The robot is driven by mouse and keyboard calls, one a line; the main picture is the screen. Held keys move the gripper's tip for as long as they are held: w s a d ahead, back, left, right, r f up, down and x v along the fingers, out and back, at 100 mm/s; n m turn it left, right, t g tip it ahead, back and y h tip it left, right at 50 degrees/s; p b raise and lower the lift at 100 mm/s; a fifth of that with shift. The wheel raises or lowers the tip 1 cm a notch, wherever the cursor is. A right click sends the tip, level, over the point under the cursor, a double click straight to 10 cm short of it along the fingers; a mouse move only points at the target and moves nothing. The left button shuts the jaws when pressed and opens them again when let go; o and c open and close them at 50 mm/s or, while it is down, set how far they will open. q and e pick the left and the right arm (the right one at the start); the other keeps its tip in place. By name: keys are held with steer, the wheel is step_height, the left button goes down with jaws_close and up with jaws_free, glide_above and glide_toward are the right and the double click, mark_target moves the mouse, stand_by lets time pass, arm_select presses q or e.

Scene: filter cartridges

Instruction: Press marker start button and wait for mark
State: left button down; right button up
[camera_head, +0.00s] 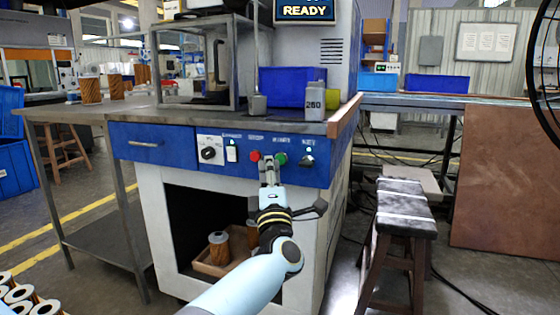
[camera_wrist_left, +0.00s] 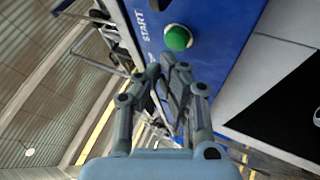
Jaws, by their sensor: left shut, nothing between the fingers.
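The green start button (camera_head: 281,158) is on the blue front panel (camera_head: 190,150) of the marker machine, right of a red stop button (camera_head: 255,155). In the left wrist view the green button (camera_wrist_left: 178,37) shows as a round cap beside the word START. My left gripper (camera_head: 268,160) is shut and empty in front of the panel, just left of the green button in the head view. In the wrist view its fingertips (camera_wrist_left: 168,62) are close to the button; I see no clear contact. The machine's display (camera_head: 306,10) reads READY. My right gripper is not in view.
A clear-walled enclosure (camera_head: 197,65), a blue bin (camera_head: 292,88) and a grey block marked 250 (camera_head: 315,102) stand on the machine top. A rotary knob (camera_head: 208,153) is on the panel's left. A stool (camera_head: 402,215) stands right of the cabinet. Cartridges sit in a box in the cabinet below.

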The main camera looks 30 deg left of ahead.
arm_select(q)
steer(key=shift+w, duration=0.15)
steer(key=shift+w+a, duration=0.1)
steer(key=shift+w, duration=0.2)
stand_by(0.4)
steer(key=shift+w+a+b, duration=0.1)
steer(key=shift+w+b, duration=0.2)
stand_by(0.3)
stand_by(0.4)
steer(key=shift+s+d+p, duration=0.25)
steer(key=shift+s+p, duration=0.15)
steer(key=shift+s, duration=0.35)
steer(key=shift+s+d+p, duration=0.2)
steer(key=shift+s+p, duration=0.15)
steer(key=shift+s, duration=0.45)
steer(key=shift+s+d+p, duration=0.15)
steer(key=shift+s+p, duration=0.2)
steer(key=shift+s, duration=0.5)
steer(key=shift+s+d+p, duration=0.2)
steer(key=shift+s+p, duration=0.15)
steer(key=shift+s, duration=0.45)
